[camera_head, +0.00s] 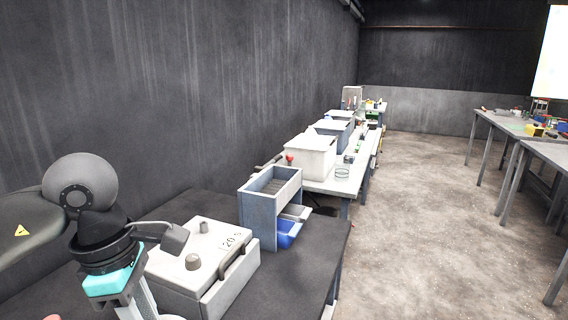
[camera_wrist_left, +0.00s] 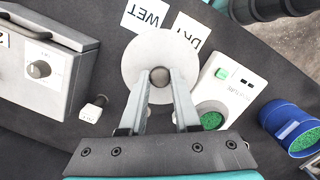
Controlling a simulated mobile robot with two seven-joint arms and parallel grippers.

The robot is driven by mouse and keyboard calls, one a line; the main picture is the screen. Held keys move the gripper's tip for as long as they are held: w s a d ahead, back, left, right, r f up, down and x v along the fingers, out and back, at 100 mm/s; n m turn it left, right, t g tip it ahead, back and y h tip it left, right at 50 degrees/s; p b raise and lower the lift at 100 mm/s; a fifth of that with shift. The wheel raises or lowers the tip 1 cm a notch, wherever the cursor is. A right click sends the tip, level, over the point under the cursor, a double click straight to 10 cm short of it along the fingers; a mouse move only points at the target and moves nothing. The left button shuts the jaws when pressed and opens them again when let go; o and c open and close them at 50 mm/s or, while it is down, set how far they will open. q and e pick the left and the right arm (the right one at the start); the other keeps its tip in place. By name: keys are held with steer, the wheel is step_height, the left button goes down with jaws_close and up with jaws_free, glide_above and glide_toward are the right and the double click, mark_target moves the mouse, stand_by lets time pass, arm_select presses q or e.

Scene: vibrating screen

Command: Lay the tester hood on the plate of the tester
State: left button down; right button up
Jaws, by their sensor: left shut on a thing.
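My left gripper (camera_wrist_left: 160,78) is shut on the knob of the tester hood (camera_wrist_left: 147,53), a pale round disc seen from above in the left wrist view. The tester (camera_wrist_left: 240,82) is a white unit just right of the hood, with a green button and lettering. Its round plate (camera_wrist_left: 212,118) holds green granules and is not covered by the hood. The hood's right edge is close to the tester's left side; its height above the table is hard to tell. In the head view my left wrist is at lower left; its fingertips are hidden. My right gripper is not in view.
WET (camera_wrist_left: 146,16) and DRY (camera_wrist_left: 188,31) cards lie beyond the hood. A blue cup of green granules (camera_wrist_left: 290,125) is at right, a small white-topped item (camera_wrist_left: 92,108) at left. A grey box with a dial (camera_wrist_left: 40,69) borders the left; a blue-grey rack (camera_head: 258,208) stands farther off.

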arm_select(q)
steer(key=m, duration=0.1)
steer(key=f+m, duration=0.1)
steer(key=m, duration=0.1)
steer(key=d+m, duration=0.1)
steer(key=m, duration=0.1)
steer(key=shift+f+g, duration=0.15)
steer(key=shift+g, duration=0.15)
steer(key=m, duration=0.1)
steer(key=f+m, duration=0.1)
steer(key=m, duration=0.3)
steer(key=shift+s+d+f+g, duration=0.15)
steer(key=shift+d+g, duration=0.15)
steer(key=shift+d, duration=0.05)
steer(key=m, duration=0.3)
steer(key=f+m, duration=0.1)
steer(key=shift+s+d+f+m+y, duration=0.1)
steer(key=shift+d+m+y, duration=0.25)
steer(key=shift+m+y, duration=0.05)
steer(key=m, duration=0.1)
steer(key=f+m, duration=0.1)
steer(key=m, duration=0.3)
steer(key=shift+s+d+f+y+b, duration=0.2)
steer(key=shift+d+y+b, duration=0.1)
steer(key=shift+r, duration=0.1)
steer(key=shift+a, duration=0.1)
